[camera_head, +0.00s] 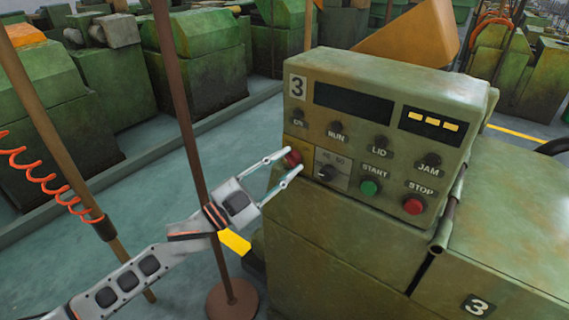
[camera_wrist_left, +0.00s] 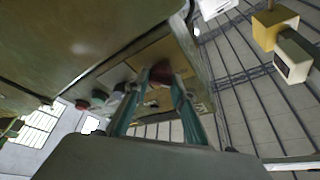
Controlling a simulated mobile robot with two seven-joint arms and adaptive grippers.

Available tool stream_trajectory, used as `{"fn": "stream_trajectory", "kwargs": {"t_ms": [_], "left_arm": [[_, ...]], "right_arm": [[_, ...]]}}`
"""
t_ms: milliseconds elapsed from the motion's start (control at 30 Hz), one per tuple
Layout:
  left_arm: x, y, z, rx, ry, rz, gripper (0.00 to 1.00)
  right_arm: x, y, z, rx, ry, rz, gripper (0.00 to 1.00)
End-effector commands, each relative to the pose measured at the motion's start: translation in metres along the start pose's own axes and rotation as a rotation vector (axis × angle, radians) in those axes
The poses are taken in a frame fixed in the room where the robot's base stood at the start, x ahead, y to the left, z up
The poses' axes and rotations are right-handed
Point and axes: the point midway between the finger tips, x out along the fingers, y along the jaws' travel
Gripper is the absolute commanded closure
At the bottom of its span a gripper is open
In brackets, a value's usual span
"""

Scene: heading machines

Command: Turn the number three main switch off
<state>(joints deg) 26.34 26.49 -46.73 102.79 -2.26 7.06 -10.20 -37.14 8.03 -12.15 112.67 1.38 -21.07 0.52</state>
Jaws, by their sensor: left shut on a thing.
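The control box (camera_head: 388,105) of machine number 3 carries a white "3" plate at its upper left. A red knob (camera_head: 292,158) on a yellow plate sits at the panel's lower left. My left gripper (camera_head: 288,167) is shut on this red knob, one finger on each side, and partly covers it. In the left wrist view the red knob (camera_wrist_left: 160,73) shows between the two fingertips. The angle at which the knob is turned cannot be told. My right gripper is not in view.
Right of the red knob are a black selector (camera_head: 327,173), a green START button (camera_head: 369,187) and a red STOP button (camera_head: 413,206). A brown post (camera_head: 184,120) stands behind my left arm. An orange coiled hose (camera_head: 45,175) hangs at the left.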

Motion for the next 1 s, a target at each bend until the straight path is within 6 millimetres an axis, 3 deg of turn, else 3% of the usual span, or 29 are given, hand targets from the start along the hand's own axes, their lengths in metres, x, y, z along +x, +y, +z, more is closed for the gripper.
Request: {"fn": "stream_trajectory", "kwargs": {"t_ms": [467,500,567,1000], "left_arm": [[0.0002,0.0008,-0.0004,-0.016,0.001,-0.005,0.97],[0.0002,0.0008,-0.0004,-0.016,0.001,-0.005,0.73],[0.0002,0.0007,-0.0005,-0.015,0.001,-0.005,0.58],[-0.0062,0.0006,0.0004,-0.013,-0.001,-0.005,0.58]], "right_arm": [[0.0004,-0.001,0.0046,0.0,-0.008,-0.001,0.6],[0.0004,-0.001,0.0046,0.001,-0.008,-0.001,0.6],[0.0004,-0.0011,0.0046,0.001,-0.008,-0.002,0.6],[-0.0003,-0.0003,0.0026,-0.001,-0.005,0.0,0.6]]}}
